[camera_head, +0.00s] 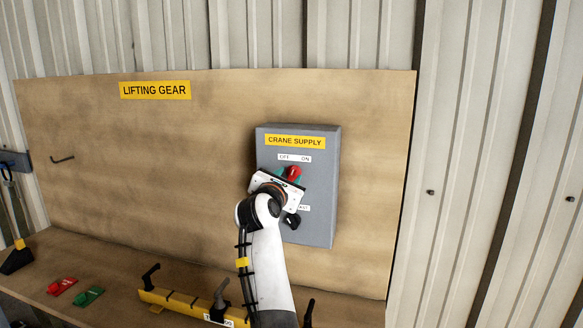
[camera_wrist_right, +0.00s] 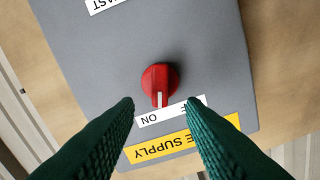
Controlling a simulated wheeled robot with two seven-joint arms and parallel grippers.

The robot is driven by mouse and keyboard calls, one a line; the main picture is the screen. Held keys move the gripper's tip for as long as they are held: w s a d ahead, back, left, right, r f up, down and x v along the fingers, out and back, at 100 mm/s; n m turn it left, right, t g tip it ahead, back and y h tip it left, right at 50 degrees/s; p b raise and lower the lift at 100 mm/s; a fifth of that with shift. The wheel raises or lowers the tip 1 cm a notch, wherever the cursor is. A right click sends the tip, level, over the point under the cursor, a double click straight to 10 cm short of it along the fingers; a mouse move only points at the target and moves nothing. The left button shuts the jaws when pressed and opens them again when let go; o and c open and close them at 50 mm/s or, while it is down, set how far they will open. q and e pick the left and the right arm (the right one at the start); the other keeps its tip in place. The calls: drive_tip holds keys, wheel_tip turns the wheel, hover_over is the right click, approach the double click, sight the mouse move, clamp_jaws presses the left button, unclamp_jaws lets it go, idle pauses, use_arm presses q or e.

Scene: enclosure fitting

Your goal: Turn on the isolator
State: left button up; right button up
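The isolator is a grey box (camera_head: 320,185) labelled CRANE SUPPLY, mounted on the wooden board. Its red rotary knob (camera_head: 293,173) sits below a white OFF/ON label (camera_head: 295,158). In the right wrist view, which is upside down, the red knob (camera_wrist_right: 160,78) has a white pointer line aimed at the label, somewhat nearer ON; OFF is partly hidden by a finger. My right gripper (camera_wrist_right: 160,104) is open, its green fingers apart with nothing between them, and the knob shows just beyond the tips. My left gripper is out of view.
A black knob (camera_head: 291,220) sits lower on the box, partly behind my right gripper. A yellow bar with black handles (camera_head: 180,301), a red item (camera_head: 62,286) and a green item (camera_head: 88,297) lie on the bench. A hook (camera_head: 63,159) sticks out at left.

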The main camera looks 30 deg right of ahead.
sight(293, 172)
drive_tip(key=shift+p+x, duration=0.35)
drive_tip(key=shift+x, duration=1.55)
clamp_jaws()
drive_tip(key=m+b, duration=0.1)
drive_tip(key=b, duration=0.2)
drive_tip(key=shift+s+f+m, duration=0.1)
drive_tip(key=shift+f+m, duration=0.15)
drive_tip(key=shift+m, duration=0.15)
drive_tip(key=shift+r+b, duration=0.15)
drive_tip(key=shift+b, duration=0.35)
drive_tip(key=shift+m, duration=0.3)
